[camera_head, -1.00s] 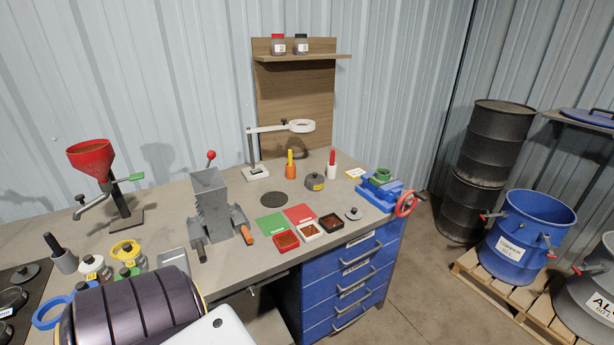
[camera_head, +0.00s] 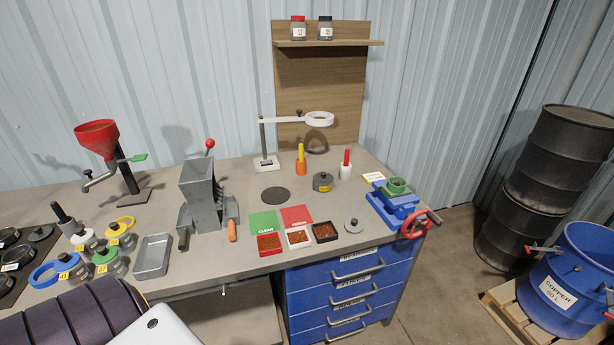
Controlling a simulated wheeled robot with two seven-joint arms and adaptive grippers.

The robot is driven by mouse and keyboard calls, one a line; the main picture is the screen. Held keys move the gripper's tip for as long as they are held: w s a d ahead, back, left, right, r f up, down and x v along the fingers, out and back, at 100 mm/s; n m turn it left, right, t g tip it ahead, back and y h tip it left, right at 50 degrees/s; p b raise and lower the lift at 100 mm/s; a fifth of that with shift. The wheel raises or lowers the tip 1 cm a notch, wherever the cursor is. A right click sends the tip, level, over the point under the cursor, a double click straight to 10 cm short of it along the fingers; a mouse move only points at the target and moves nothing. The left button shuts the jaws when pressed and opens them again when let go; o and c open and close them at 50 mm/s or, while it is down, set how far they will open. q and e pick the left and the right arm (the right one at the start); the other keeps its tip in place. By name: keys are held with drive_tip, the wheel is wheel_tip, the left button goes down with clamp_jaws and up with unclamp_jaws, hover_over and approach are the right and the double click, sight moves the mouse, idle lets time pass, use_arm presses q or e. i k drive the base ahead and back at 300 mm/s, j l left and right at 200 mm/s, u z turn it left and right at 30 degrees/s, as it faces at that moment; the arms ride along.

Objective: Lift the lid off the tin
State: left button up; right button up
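A small round grey tin (camera_head: 323,184) with a yellow label stands upright at the back of the workbench, between an orange holder and a white holder. A dark knob (camera_head: 323,175) is on its top, so its lid appears to be on. A separate grey disc with a knob (camera_head: 354,225), which looks like a loose lid, lies near the front edge, right of the small trays. Neither of my grippers is in view.
The workbench (camera_head: 230,272) carries a grey hopper device (camera_head: 200,190), a red funnel (camera_head: 97,138), a magnifier lamp (camera_head: 318,118), several small trays, a blue vise (camera_head: 395,205) and several jars at left. Blue drawers (camera_head: 345,290) sit below. A dark round pad (camera_head: 275,195) lies left of the tin.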

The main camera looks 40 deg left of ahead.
sight(324, 178)
drive_tip(key=i+l+u, duration=0.45)
drive_tip(key=l, duration=0.15)
drive_tip(key=i+l+u, duration=0.25)
drive_tip(key=l, duration=0.15)
drive_tip(key=k+j, duration=0.05)
drive_tip(key=k, duration=0.05)
